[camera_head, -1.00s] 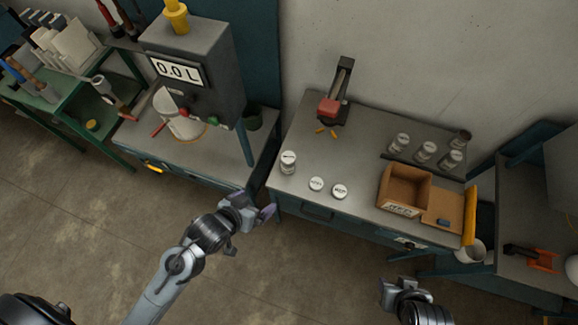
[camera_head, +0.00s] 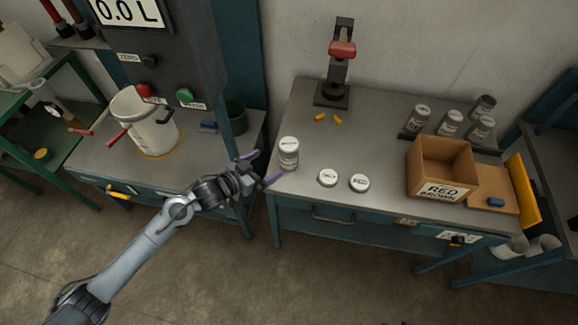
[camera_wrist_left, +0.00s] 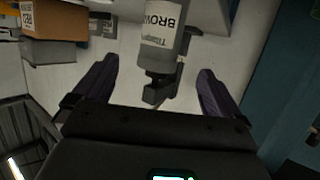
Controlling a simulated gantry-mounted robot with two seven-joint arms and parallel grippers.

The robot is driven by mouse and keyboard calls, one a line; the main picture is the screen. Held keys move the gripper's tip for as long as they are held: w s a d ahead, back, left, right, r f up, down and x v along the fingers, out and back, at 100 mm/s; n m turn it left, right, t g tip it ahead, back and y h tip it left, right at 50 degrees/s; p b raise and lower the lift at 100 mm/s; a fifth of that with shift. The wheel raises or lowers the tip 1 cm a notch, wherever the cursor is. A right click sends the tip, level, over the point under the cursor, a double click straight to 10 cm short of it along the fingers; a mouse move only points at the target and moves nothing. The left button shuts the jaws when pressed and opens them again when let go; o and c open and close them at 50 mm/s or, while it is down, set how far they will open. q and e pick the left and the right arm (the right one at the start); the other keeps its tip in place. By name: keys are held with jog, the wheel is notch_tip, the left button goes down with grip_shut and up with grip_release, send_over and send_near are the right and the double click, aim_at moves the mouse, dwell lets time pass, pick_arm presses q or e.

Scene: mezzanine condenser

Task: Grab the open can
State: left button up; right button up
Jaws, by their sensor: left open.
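A grey can (camera_head: 288,155) with a white label stands upright at the left edge of the bench; I cannot clearly see into its top. My left gripper (camera_head: 261,168) is open and empty, just left of the can, its fingers pointing toward it. In the left wrist view the can (camera_wrist_left: 160,30) appears upside down, its label partly reading "BROW". It lies ahead of the gap between the two purple-tipped fingers (camera_wrist_left: 157,75) and does not look gripped. My right gripper is out of view.
Two round white-topped items (camera_head: 327,177) (camera_head: 359,182) lie right of the can. A red-handled press (camera_head: 340,65) stands behind. Several cans (camera_head: 449,124) and a cardboard box (camera_head: 440,168) are at the right. A white pot (camera_head: 147,125) stands on the left bench.

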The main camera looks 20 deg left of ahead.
aim_at(281, 155)
pick_arm(q)
jog(key=b+x, duration=0.1)
jog(key=x, duration=0.4)
jog(key=shift+w, duration=0.45)
jog(key=shift+w+d+f+b, duration=0.25)
jog(key=shift+w+d+b, duration=0.1)
jog(key=shift+w, duration=0.15)
jog(key=shift+b+x, duration=0.55)
jog(key=shift+x, duration=1.6)
jog(key=shift+s, duration=0.1)
jog(key=shift+c, duration=0.2)
jog(key=c, duration=1.2)
jog(key=shift+c, duration=0.4)
jog(key=shift+r, duration=0.1)
